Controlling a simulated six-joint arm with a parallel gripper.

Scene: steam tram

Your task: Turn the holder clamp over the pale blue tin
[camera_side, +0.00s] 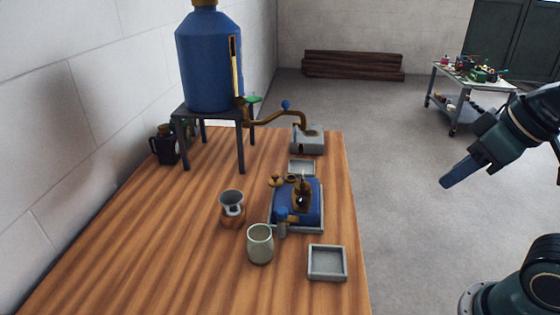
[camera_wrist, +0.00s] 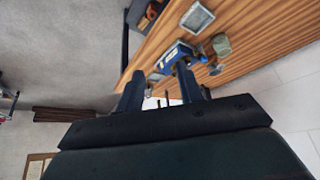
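A blue block in a grey tray (camera_side: 321,226) carries brass parts and a dark upright fitting (camera_side: 302,194). At its front left corner a blue-and-brass arm (camera_side: 284,214) sits over a small greyish upright piece (camera_side: 282,230); it may be the holder clamp. I cannot surely pick out a pale blue tin. A pale grey-green cup (camera_side: 260,245) stands in front of the block. My gripper (camera_side: 447,183) hangs over the floor to the right of the table, well apart from everything. The wrist view shows my gripper (camera_wrist: 160,72) open and empty, with the blue block (camera_wrist: 173,57) beyond its fingers.
A shallow grey tray (camera_side: 327,277) lies at the front right of the wooden table (camera_side: 180,255). A metal cup with a brown base (camera_side: 231,208) stands left of the block. A large blue tank (camera_side: 208,65) on a stand and a brass spout (camera_side: 275,121) rise behind.

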